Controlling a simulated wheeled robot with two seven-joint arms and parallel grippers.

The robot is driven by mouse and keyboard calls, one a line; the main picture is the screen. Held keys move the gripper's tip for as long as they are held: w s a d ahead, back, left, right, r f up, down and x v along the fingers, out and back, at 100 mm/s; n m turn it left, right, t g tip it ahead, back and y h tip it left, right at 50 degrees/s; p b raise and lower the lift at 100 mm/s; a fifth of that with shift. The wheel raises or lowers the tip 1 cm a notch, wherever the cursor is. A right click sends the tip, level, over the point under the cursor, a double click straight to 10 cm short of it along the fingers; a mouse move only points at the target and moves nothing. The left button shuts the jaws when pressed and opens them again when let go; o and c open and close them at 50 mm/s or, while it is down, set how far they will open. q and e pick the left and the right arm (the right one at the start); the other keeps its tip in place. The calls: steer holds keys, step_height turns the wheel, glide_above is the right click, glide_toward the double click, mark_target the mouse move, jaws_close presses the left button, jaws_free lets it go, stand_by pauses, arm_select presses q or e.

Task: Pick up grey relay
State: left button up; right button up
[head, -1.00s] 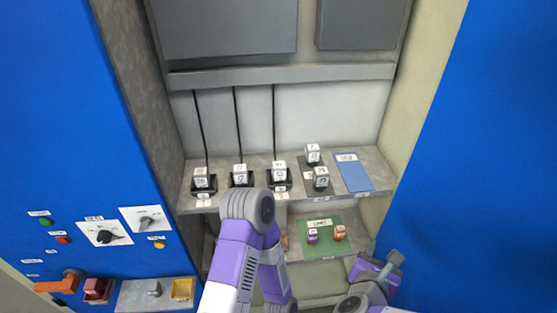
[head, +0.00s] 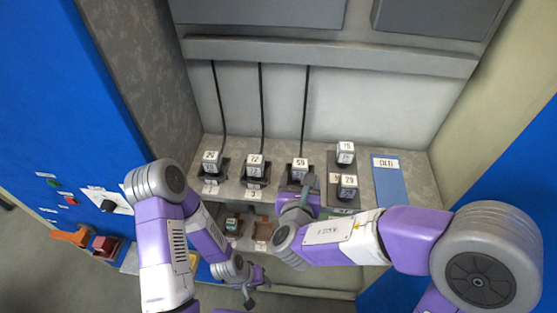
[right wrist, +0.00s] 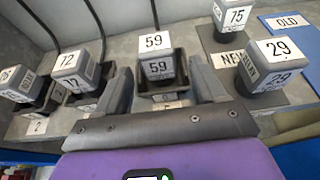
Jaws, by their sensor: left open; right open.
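Several grey relays with white number labels stand on the shelf. Relay 59 (head: 299,166) sits in a black socket at the end of a cable; it also shows in the right wrist view (right wrist: 157,62). Relay 72 (head: 254,162) and another relay (head: 211,159) sit in sockets to its left. Relay 75 (head: 345,150) and relay 29 (head: 347,183) stand on the dark "NEW" mat to the right. My right gripper (right wrist: 162,85) is open, its fingers on either side of relay 59's socket, not visibly touching the relay. My left gripper (head: 250,297) is open and low, below the shelf.
A blue "OLD" mat (head: 389,185) lies empty at the shelf's right. A lower shelf holds small items (head: 232,225), partly hidden by my arms. Black cables (head: 262,105) run up the back wall. A blue panel with knobs and buttons stands on the left.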

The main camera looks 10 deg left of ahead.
mark_target(300, 164)
steer(key=shift+o, duration=0.3)
steer(key=shift+w+a+f, duration=0.1)
steer(key=shift+w, duration=0.25)
steer(key=x, duration=0.7)
steer(key=shift+r, duration=0.35)
steer(key=shift+c, duration=0.2)
steer(key=c, duration=1.1)
steer(key=shift+o, duration=0.2)
steer(key=shift+r, duration=0.1)
